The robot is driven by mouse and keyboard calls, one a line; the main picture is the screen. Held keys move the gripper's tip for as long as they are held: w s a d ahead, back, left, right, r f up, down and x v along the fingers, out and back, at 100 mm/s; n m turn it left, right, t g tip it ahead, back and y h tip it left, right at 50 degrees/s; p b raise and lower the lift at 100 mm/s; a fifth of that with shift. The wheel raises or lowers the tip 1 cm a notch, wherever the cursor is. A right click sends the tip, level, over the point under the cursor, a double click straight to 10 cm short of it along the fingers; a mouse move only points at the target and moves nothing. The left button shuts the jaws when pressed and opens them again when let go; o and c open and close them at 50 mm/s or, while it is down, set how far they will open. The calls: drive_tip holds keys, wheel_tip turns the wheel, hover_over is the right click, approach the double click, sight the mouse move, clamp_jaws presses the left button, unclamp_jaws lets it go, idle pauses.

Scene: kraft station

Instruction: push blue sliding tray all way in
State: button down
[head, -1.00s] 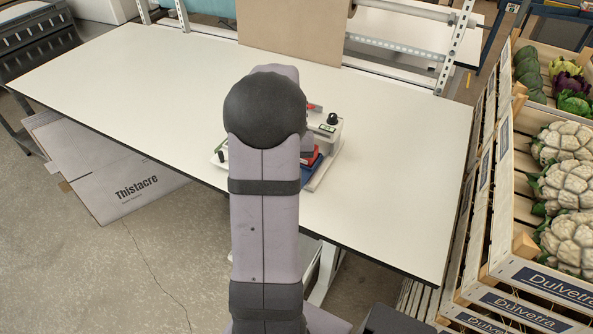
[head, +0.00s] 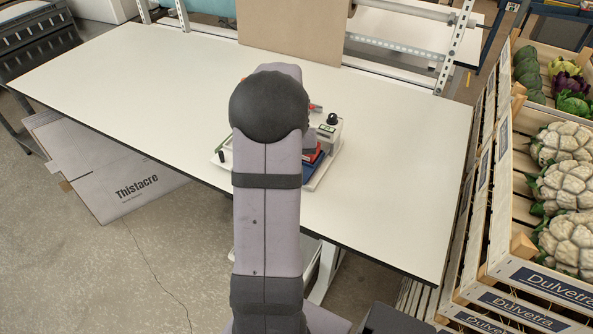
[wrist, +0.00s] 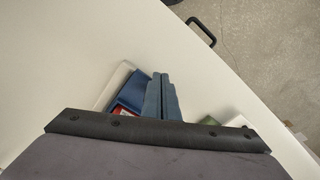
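The blue sliding tray (wrist: 131,90) shows in the wrist view just left of my fingers, with a red piece (wrist: 121,108) on or in it. In the head view, only a small blue and red part shows beside my arm, on the white-based device (head: 330,135). My gripper (wrist: 161,76) has its two blue-grey fingers side by side, closed with nothing seen between them. The fingers are close beside the tray; I cannot tell whether they touch it. My arm and gripper palm hide much of the device and tray.
The device stands on a white table (head: 400,170) with wide clear room left and right. A black knob (head: 332,119) rises from its right side. A brown board (head: 290,30) stands at the table's back. Vegetable crates (head: 530,262) line the right side.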

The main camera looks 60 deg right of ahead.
drive_tip(key=shift+s+d+f+p, duration=0.15)
drive_tip(key=shift+d+f+p, duration=0.25)
drive_tip(key=shift+f, duration=0.2)
drive_tip(key=shift+d, duration=0.35)
drive_tip(key=shift+d+p, duration=0.65)
drive_tip(key=shift+d, duration=1.1)
drive_tip(key=shift+a, duration=0.45)
idle(0.8)
drive_tip(key=shift+r+p, duration=0.1)
drive_tip(key=shift+p, duration=0.2)
drive_tip(key=shift+d+r+p, duration=0.25)
drive_tip(key=shift+r+p, duration=0.65)
drive_tip(key=shift+r, duration=0.1)
drive_tip(key=shift+w+d+r+p, duration=0.1)
drive_tip(key=shift+r+p, duration=0.9)
drive_tip(key=shift+r, duration=0.3)
drive_tip(key=shift+w+r+p, duration=0.1)
drive_tip(key=shift+r+p, duration=0.9)
drive_tip(key=shift+r, duration=0.3)
